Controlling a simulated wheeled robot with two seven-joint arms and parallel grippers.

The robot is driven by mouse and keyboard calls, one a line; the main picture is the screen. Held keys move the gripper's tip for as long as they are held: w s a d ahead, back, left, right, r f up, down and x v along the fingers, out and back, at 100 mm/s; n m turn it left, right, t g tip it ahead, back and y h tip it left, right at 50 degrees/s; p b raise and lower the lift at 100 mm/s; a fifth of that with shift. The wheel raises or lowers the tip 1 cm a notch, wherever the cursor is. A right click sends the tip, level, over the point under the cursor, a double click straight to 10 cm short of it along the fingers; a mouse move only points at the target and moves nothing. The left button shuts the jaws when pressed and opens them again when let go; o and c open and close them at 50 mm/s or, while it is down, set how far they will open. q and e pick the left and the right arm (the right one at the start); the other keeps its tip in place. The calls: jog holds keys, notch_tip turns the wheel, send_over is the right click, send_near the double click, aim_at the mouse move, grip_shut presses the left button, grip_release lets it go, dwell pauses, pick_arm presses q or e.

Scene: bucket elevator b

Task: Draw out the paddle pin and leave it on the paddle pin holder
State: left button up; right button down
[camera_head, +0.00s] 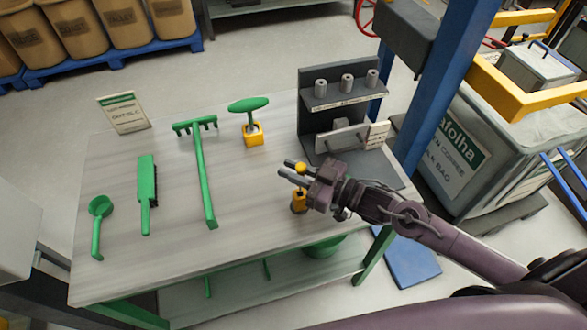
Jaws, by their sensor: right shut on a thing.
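My right gripper (289,168) reaches in from the right over the table, shut on a small piece with a yellow ball-shaped top (300,167). A yellow-orange upright piece with a dark base (298,203) stands directly below the gripper. The gripper hides the part between, so I cannot tell whether the two are joined. A green oval-topped tool (248,104) stands upright in a yellow block (254,135) further back on the table. No label shows which piece is the paddle pin or its holder. My left gripper is out of view.
The table (120,270) also bears a green rake (202,180), brush (147,190), scoop (98,215) and sign (123,114). A dark grey stand (312,127) with three cylinders is behind my gripper. A blue post (445,85) rises at right. The table's front middle is clear.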

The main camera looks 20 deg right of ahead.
jog(key=shift+f+b, duration=1.25)
jog(key=shift+f, duration=0.8)
jog(key=shift+r, duration=0.15)
notch_tip(320, 180, up, 3)
jog(key=p, duration=0.3)
jog(key=shift+r+p, duration=0.15)
jog(key=shift+p, duration=0.25)
jog(key=shift+p, duration=0.5)
dwell(1.8)
jog(key=shift+f+b, duration=1.2)
jog(key=shift+f, duration=0.5)
jog(key=c, duration=1.3)
grip_release()
